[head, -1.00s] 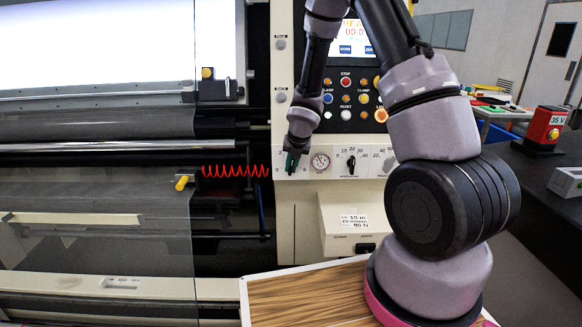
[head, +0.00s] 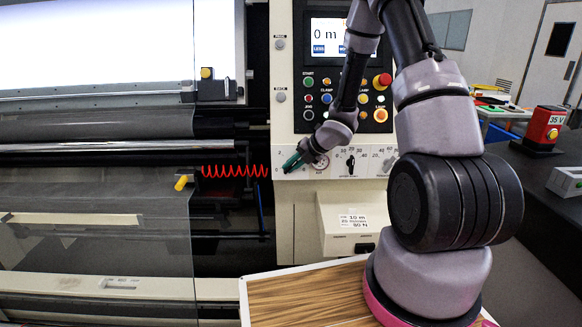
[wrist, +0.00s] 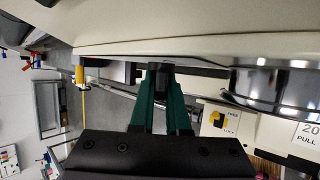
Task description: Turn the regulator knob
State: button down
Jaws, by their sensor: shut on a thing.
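The regulator knob (wrist: 160,72) is a small dark knob on the pale panel face, seen between my fingertips in the wrist view. In the head view my gripper (head: 291,163), with green fingers, is at the left end of the panel's lower strip, left of the round pressure gauge (head: 320,162). The two green fingers (wrist: 161,98) are closed on the knob's sides in the wrist view. In the head view the fingers cover most of the knob, so its pointer cannot be read.
A black selector knob (head: 351,161) with a printed scale lies to the right of the gauge. Above are coloured push buttons, a red emergency stop (head: 382,80) and a screen (head: 330,34) partly behind my arm. A red coiled hose (head: 235,170) hangs to the left. A label box (head: 352,222) protrudes below.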

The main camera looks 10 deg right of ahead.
dwell(0.3)
jog(key=c, duration=0.9)
grip_release()
jog(key=v, duration=1)
jog(key=shift+s+d+r, duration=0.2)
jog(key=shift+d+r, duration=0.05)
